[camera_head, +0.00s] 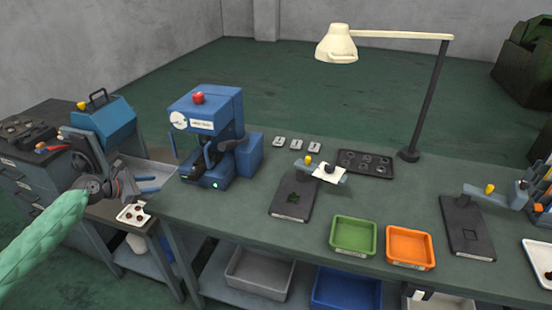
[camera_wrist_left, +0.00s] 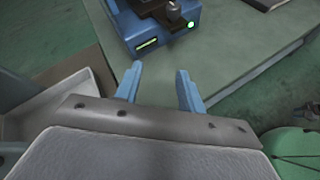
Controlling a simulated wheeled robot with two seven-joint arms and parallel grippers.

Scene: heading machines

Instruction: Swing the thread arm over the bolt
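My left gripper (camera_head: 158,183) is open and empty, its two blue fingers apart, left of the blue machine. It also shows in the left wrist view (camera_wrist_left: 158,80), with the machine's lit base beyond the fingertips. Two black plates with swing arms stand on the bench. One arm with a yellow knob (camera_head: 308,161) and a white piece is at the back of the middle plate (camera_head: 292,201). Another arm with a yellow knob (camera_head: 489,189) is at the right plate (camera_head: 466,228). I cannot tell which is the thread arm, and no bolt is clearly visible. My right gripper is not seen.
The blue machine (camera_head: 210,120) has a red button. A green bin (camera_head: 353,251) and an orange bin (camera_head: 410,263) sit at the bench's front. A dark tray (camera_head: 365,162) and a lamp (camera_head: 425,110) stand behind. Free bench surface (camera_head: 235,205) lies right of the machine.

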